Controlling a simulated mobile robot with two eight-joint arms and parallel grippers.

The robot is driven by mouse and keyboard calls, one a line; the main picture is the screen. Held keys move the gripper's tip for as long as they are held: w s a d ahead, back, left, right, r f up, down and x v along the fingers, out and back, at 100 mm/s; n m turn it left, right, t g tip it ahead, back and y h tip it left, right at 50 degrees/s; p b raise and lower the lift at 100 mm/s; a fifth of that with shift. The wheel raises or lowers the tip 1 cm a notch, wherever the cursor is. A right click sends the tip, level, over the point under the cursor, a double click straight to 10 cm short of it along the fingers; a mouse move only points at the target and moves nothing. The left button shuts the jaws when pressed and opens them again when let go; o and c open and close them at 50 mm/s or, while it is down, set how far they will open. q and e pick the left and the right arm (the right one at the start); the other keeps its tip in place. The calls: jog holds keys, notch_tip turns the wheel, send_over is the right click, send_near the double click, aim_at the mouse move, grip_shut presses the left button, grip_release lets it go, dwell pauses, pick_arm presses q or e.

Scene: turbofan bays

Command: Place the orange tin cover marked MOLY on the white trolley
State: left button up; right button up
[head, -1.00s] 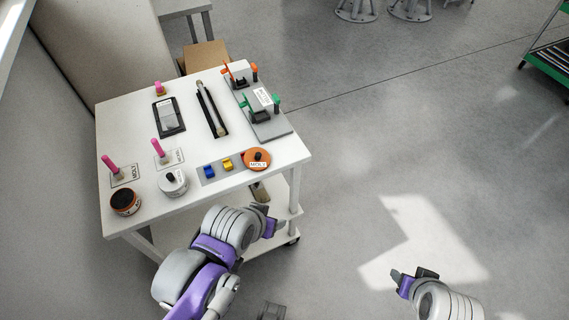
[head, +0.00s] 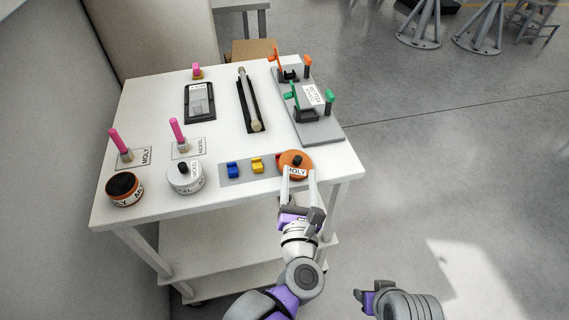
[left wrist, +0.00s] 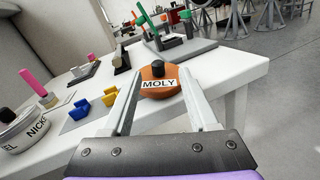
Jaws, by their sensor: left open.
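The orange tin cover marked MOLY (head: 296,162) has a black knob and lies at the front right of the white trolley's top (head: 225,145). In the left wrist view the cover (left wrist: 158,88) shows between and just beyond my fingers, its label facing me. My left gripper (head: 299,178) is open, its two fingers at the near side of the cover; I cannot tell if they touch it. In the left wrist view the gripper (left wrist: 160,100) has nothing clamped in it. My right gripper (head: 366,298) is low at the right, off the trolley; its jaws are unclear.
Blue (head: 233,170) and yellow (head: 257,165) blocks sit left of the cover. A white NICKEL tin (head: 186,178) and an open orange tin (head: 124,190) stand further left. A grey fixture plate (head: 318,128) lies behind the cover. Floor right of the trolley is clear.

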aim_at(299, 153)
pick_arm(q)
jog(key=w, duration=0.3)
jog(key=shift+w, duration=0.25)
jog(key=shift+w+a+r+b, duration=0.15)
jog(key=shift+w+b, duration=0.1)
jog(key=shift+w, duration=0.65)
jog(key=shift+w+r+b, duration=0.1)
jog(key=shift+w+b, duration=0.1)
jog(key=shift+w, duration=0.75)
jog(key=shift+w+a+r+b, duration=0.15)
jog(key=shift+w+b, duration=0.1)
jog(key=shift+w, duration=0.65)
jog(key=shift+d, duration=0.1)
grip_shut()
